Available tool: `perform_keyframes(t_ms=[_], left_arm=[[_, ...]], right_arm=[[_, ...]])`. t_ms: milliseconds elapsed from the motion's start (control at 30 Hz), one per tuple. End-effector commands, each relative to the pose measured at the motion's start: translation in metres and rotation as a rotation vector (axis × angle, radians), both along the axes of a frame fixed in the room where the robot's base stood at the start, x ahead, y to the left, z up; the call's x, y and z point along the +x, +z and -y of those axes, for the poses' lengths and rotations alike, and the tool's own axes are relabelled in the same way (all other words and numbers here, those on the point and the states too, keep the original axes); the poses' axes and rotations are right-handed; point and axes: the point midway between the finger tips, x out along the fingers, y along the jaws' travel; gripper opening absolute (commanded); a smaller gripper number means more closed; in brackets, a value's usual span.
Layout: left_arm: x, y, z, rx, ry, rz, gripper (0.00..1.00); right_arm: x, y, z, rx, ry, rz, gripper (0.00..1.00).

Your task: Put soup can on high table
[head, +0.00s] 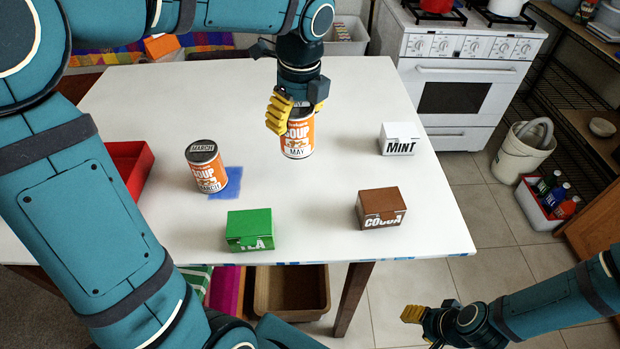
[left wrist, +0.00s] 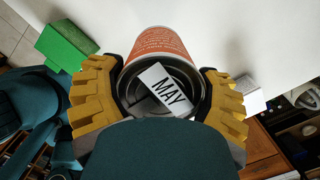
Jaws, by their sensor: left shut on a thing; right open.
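My left gripper (head: 293,112) is shut on an orange and white soup can (head: 298,139) labelled MAY, gripping it near its top over the middle of the white table (head: 320,85). The can looks upright; I cannot tell whether its base touches the table. In the left wrist view, the MAY can (left wrist: 160,84) sits between the yellow fingers. A second soup can (head: 207,170), labelled MARCH on its lid, stands at the left of the table next to a blue square (head: 228,183). My right gripper (head: 428,318) is open and empty beyond the table's front right, over the floor.
A green box (head: 250,232), a brown COCOA box (head: 380,209) and a white MINT box (head: 399,139) stand on the table. A red tray (head: 132,160) is at its left edge. A white stove (head: 460,85) stands behind. The table's back left is clear.

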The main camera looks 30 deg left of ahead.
Motion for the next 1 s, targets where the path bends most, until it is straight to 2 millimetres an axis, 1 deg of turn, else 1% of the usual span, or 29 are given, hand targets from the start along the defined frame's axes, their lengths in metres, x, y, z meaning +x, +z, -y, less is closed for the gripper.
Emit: perform_keyframes(t_ms=[133,333,567,767,833,1000], left_arm=[[0.001,-0.013,0.0,0.0,0.0,0.0,0.28],[0.0,-0.045,0.001,-0.001,0.0,-0.001,0.28],[0.001,-0.065,0.0,0.0,-0.001,0.0,0.28],[0.0,-0.097,0.0,-0.001,0.0,-0.001,0.28],[0.0,-0.101,0.0,0.0,-0.001,0.0,0.28],[0.001,-0.1,0.0,0.001,0.0,0.002,0.28]], right_arm=[[0.0,-0.004,0.0,0.0,0.001,0.001,0.47],[0.002,-0.014,0.0,-0.001,0.0,0.006,0.47],[0.004,-0.02,0.0,-0.001,-0.001,0.009,0.47],[0.005,-0.03,0.001,-0.002,-0.003,0.014,0.47],[0.006,-0.031,0.001,-0.003,-0.004,0.014,0.47],[0.006,-0.03,0.001,-0.003,-0.004,0.014,0.47]])
